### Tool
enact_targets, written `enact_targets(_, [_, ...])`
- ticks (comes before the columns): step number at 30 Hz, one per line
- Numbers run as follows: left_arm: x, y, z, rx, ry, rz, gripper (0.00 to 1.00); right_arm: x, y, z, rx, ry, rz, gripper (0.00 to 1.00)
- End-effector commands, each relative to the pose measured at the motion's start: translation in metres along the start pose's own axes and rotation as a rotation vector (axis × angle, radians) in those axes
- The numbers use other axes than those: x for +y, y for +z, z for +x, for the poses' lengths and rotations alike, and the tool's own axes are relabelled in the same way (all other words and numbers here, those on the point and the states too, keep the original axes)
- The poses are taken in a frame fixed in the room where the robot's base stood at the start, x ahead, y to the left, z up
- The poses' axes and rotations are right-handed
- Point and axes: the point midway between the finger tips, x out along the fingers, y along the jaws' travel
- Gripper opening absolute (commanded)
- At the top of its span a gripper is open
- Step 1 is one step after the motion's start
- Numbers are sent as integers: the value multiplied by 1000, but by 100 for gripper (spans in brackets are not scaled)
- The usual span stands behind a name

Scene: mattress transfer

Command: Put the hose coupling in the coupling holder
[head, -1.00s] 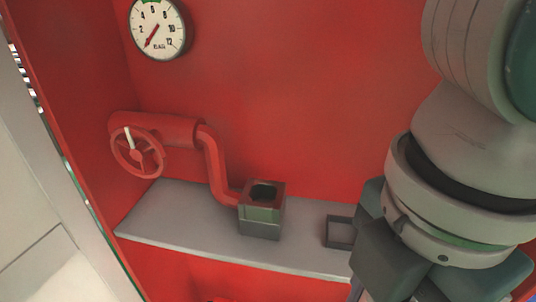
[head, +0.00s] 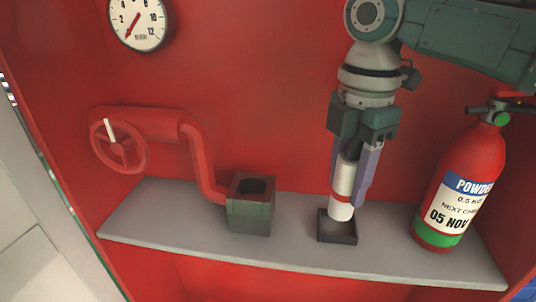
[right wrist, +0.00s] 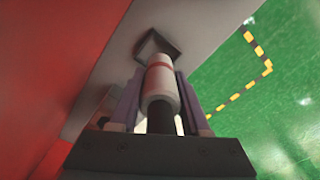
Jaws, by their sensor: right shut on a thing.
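The hose coupling (head: 342,188) is a white cylinder with a red band and a dark end. My right gripper (head: 351,186) is shut on it, with its fingers pointing down on either side. The coupling is nearly upright, slightly tilted. Its lower end is at the opening of a low, dark square holder (head: 338,238) on the shelf; I cannot tell if it is inside or just above. The right wrist view shows the coupling (right wrist: 159,82) between the fingers, with the square holder (right wrist: 150,45) beyond its tip. My left gripper is not in view.
The grey shelf (head: 180,222) also carries a dark block with a hole (head: 250,215), joined to a red pipe (head: 199,160) with a handwheel. A red fire extinguisher (head: 470,170) stands at the right. A gauge (head: 138,20) hangs on the red back wall.

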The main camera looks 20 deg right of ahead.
Motion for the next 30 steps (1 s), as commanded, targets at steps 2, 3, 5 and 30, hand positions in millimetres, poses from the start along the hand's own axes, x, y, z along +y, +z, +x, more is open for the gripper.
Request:
enact_targets(2, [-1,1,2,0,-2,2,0,0,0,8,0,0,0,0])
enact_targets(3, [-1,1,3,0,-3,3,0,0,0,14,0,-1,1,0])
enact_targets(5, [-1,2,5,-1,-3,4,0,0,0,26,0,-1,1,0])
enact_targets(30, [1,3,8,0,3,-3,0,3,2,44,-2,1,1,76])
